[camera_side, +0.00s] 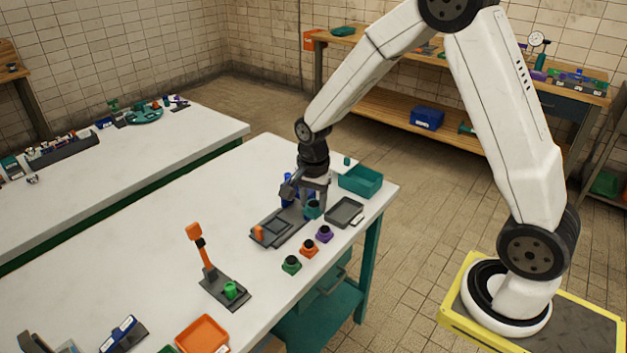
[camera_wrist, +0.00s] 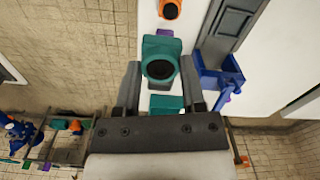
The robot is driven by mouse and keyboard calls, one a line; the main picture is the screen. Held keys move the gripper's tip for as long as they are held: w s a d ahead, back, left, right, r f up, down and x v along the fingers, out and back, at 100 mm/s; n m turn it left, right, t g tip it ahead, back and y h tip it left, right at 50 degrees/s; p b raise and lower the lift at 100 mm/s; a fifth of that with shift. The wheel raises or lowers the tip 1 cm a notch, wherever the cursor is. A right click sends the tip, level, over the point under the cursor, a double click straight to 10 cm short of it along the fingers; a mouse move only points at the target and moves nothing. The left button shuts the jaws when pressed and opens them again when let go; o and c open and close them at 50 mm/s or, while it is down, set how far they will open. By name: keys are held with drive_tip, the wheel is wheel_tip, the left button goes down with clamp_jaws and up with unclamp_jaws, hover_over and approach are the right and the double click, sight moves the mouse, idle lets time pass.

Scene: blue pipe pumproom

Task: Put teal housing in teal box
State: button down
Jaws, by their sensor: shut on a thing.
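The teal housing (camera_side: 313,211) has a dark round opening on top. In the side view it is between the fingers of my gripper (camera_side: 316,197), near the far end of a dark grey fixture. In the wrist view the teal housing (camera_wrist: 160,46) is between the fingertips of my gripper (camera_wrist: 160,66), which is shut on it. I cannot tell whether it touches the surface below. The open teal box (camera_side: 361,181) stands at the table's far right corner, right of my gripper. A teal patch, likely the box (camera_wrist: 166,103), shows between the fingers in the wrist view.
A grey tray (camera_side: 345,212) lies right of my gripper, near the box. Purple (camera_side: 324,234), orange (camera_side: 308,248) and green (camera_side: 291,265) housings line the front edge. A blue part (camera_wrist: 218,76) is close beside my gripper. The dark fixture (camera_side: 278,228) lies left.

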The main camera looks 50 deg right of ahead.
drive_tip(key=w+d+f+m, duration=0.1)
drive_tip(key=w+d+m, duration=0.25)
drive_tip(key=d, duration=0.35)
drive_tip(key=w+d+f+m, duration=0.1)
drive_tip(key=w+d+m, duration=0.1)
drive_tip(key=d+m, duration=0.45)
drive_tip(key=m, duration=0.8)
approach(369, 177)
drive_tip(key=s+a+r, duration=0.1)
drive_tip(key=s+a, duration=0.1)
drive_tip(key=a, duration=0.2)
drive_tip(key=shift+a+f, duration=0.1)
drive_tip(key=shift+f, duration=3.75)
drive_tip(key=shift+f, duration=0.1)
drive_tip(key=shift+c, duration=2.3)
unclamp_jaws()
wheel_tip(369, 177, up, 12)
drive_tip(key=shift+a, duration=0.1)
